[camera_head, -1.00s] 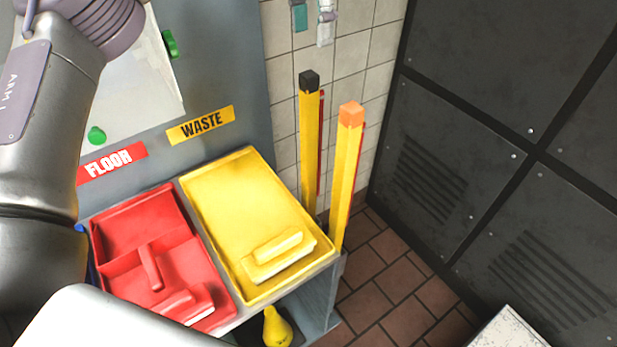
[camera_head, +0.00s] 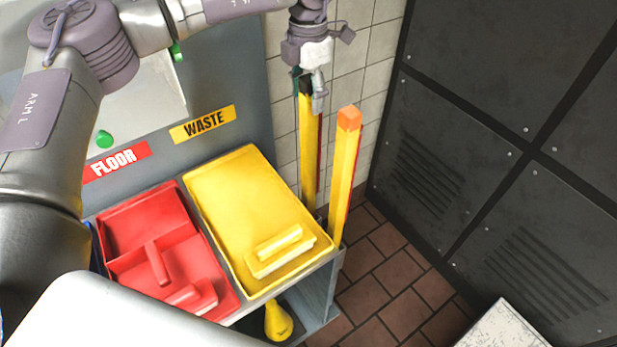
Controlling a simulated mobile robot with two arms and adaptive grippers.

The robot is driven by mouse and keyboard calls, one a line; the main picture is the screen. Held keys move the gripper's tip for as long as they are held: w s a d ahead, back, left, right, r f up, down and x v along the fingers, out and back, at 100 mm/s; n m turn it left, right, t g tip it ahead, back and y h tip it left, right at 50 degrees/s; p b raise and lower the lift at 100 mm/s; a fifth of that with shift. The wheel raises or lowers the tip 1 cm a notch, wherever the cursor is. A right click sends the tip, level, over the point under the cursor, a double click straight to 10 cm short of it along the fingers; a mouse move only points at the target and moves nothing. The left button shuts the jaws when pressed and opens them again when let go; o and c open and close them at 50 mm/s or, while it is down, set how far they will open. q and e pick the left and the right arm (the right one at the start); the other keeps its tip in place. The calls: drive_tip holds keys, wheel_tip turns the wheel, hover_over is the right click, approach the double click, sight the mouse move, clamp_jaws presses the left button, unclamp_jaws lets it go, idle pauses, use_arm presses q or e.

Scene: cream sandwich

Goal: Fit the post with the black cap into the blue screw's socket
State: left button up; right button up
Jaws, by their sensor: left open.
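The yellow post with the black cap (camera_head: 310,150) stands nearly upright by the tiled wall, just behind the trolley. Its black cap (camera_head: 306,86) is partly covered by my left gripper (camera_head: 309,88). The left gripper comes down from above, open, with its fingertips around or in front of the cap. I cannot tell whether they touch it. The blue screw and its socket cannot be made out; only a blue sliver (camera_head: 95,247) shows at the left of the red tray. My right gripper is not in view.
A yellow post with an orange cap (camera_head: 347,165) stands close at the right. A trolley (camera_head: 335,280) holds a red tray (camera_head: 118,218) and a yellow tray (camera_head: 225,195). A dark panelled wall (camera_head: 480,140) stands at the right, with free tiled floor (camera_head: 385,270) before it.

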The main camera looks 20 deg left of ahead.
use_arm(q)
drive_tip(key=shift+f, duration=0.2)
clamp_jaws()
drive_tip(key=shift+d, duration=0.1)
drive_tip(key=shift+r, duration=0.2)
